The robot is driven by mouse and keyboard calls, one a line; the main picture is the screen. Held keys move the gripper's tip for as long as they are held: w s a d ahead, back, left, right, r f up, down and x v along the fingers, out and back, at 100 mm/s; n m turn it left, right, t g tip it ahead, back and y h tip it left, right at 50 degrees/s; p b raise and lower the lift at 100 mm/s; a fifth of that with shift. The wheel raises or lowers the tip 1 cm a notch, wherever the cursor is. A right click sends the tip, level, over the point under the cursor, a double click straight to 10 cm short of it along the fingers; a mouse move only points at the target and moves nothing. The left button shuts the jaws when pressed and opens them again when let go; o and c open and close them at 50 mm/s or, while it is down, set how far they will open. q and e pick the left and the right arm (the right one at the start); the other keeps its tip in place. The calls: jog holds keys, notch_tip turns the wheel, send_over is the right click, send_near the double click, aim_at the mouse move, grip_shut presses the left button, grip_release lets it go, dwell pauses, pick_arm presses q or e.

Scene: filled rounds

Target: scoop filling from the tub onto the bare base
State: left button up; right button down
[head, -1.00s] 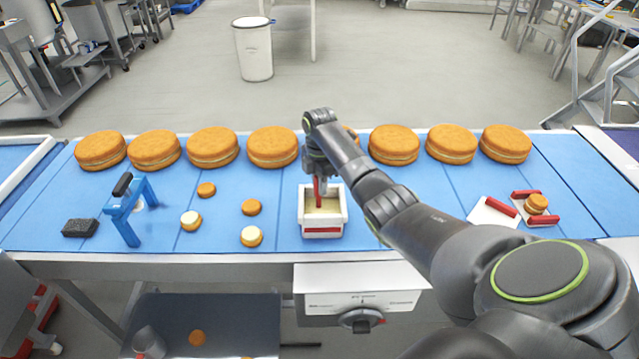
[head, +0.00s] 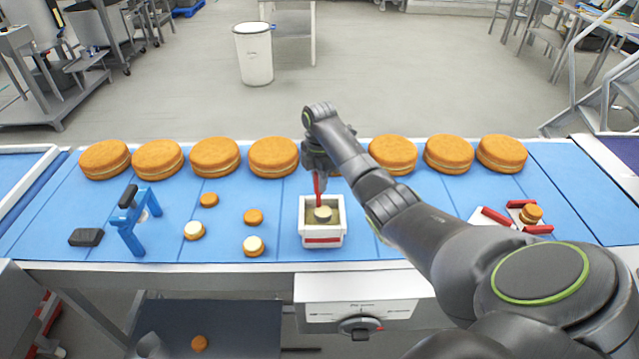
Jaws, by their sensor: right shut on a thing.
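My right gripper (head: 318,174) points down over the white tub (head: 322,241) and is shut on the red handle of a scoop (head: 318,190). A pale round lump of filling (head: 323,213) shows at the scoop's lower end, within the tub's rim. More filling lies around it in the tub. Left of the tub are two plain brown small rounds, one farther back (head: 208,199) and one nearer the tub (head: 253,217). I cannot tell which is the bare base. Two small rounds with pale tops stand in front, at left (head: 194,231) and right (head: 254,246). My left gripper is out of view.
A row of large filled rounds (head: 215,157) stands along the back of the blue belt (head: 170,270). A blue frame (head: 131,222) and a dark block (head: 86,237) stand at left. At right, a small filled round (head: 531,214) sits among red bars on a white plate.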

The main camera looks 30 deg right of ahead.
jog(key=shift+r, duration=2.5)
